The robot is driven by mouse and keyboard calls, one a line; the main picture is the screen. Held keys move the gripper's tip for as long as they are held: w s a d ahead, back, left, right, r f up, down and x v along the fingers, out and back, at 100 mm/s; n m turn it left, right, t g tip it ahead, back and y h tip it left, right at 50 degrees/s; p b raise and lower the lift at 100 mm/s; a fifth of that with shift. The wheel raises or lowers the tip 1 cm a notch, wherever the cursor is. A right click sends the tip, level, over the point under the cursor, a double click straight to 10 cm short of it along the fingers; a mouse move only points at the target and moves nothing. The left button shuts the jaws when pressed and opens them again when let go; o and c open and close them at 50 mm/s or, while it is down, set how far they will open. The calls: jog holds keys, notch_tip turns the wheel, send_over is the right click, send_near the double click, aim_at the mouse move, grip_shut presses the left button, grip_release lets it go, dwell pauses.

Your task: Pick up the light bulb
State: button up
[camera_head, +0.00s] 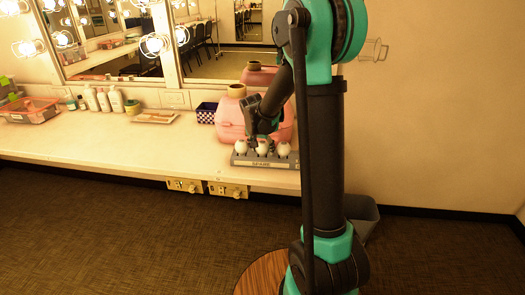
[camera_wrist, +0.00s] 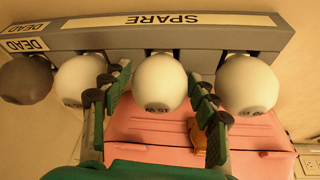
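A grey rack (camera_head: 267,162) stands near the front edge of the counter. In the wrist view the rack (camera_wrist: 225,38) has a SPARE label and DEAD labels at its left. White round bulbs sit in it, with a middle bulb (camera_wrist: 158,82), one to its left (camera_wrist: 80,80) and one to its right (camera_wrist: 246,84). A dark bulb (camera_wrist: 25,79) is at the far left. My gripper (camera_wrist: 158,90) is open, with one finger on each side of the middle white bulb and little space between. In the head view my gripper (camera_head: 258,138) is over the rack and partly covers the bulbs.
A dark checkered box (camera_head: 206,113), a paper tray (camera_head: 155,117) and several bottles (camera_head: 103,100) are further left. Lit mirrors line the wall. The counter's front left is clear.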

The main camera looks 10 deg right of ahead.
jog(key=c, duration=0.6)
jog(key=shift+c, duration=0.2)
